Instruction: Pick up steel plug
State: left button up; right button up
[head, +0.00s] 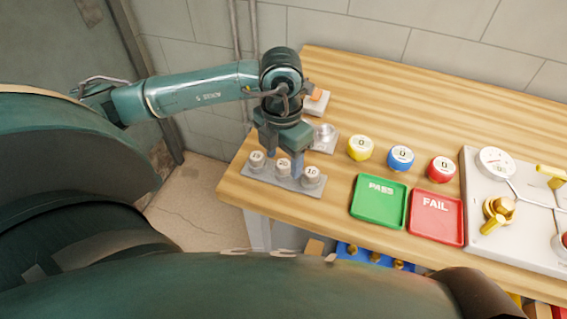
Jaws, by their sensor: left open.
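My left gripper (284,163) points down over a grey strip (242,172) at the left end of the wooden table. Three small silver cylinders with numbered white tops stand on the strip: a left one (257,161), a middle one marked 20 (283,168) and a right one marked 10 (312,176). The open fingers are close to the middle cylinder; I cannot tell whether they touch it. A shiny steel piece (325,131) sits on a square grey plate (323,146) behind the gripper. I cannot tell which of these is the steel plug. My right gripper is not in view.
Yellow (360,147), blue (400,158) and red (441,169) round pieces stand in a row. A green PASS tray (379,213) and red FAIL tray (436,228) lie in front. A panel (480,238) with gauge and valve is at right. The wooden table's (400,90) back is clear.

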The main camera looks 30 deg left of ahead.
pick_arm(q)
jog(key=shift+f, duration=0.45)
jog(key=shift+c, duration=0.3)
jog(key=c, duration=1.1)
